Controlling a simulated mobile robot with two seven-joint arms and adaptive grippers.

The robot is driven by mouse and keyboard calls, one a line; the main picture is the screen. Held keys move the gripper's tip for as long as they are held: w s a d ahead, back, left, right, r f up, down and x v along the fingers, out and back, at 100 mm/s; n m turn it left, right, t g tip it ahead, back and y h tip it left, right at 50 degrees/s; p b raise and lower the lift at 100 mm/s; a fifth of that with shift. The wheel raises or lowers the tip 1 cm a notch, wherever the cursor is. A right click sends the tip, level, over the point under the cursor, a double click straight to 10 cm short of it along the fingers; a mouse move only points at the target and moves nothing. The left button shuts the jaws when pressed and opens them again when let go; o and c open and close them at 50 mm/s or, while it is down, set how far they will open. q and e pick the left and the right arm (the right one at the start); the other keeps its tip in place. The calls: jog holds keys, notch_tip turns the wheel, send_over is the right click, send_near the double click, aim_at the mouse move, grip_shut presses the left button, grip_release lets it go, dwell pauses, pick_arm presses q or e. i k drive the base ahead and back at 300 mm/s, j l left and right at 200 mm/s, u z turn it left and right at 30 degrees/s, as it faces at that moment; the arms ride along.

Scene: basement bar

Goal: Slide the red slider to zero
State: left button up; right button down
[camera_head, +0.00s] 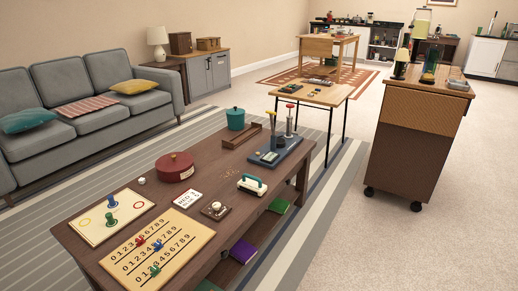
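A cream board (190,248) with three rows of black digits lies at the near end of a dark wooden coffee table (80,250). The red slider (140,240) stands upright in the top row, left of the row's middle. The zero is at the left end of that row. I cannot tell exactly which digit the red slider marks. A blue slider (158,243) stands in the middle row and a green slider (155,270) in the bottom row. Neither of my grippers is in view.
A board with green and blue pegs (112,212) lies just behind the digit board. A small lettered sign (187,199), a dark round-knobbed block (215,209) and a red lidded pot (175,167) stand farther back. Open floor (340,230) lies right of the table.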

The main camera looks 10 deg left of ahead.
aim_at(140, 241)
jog(key=u, duration=1.3)
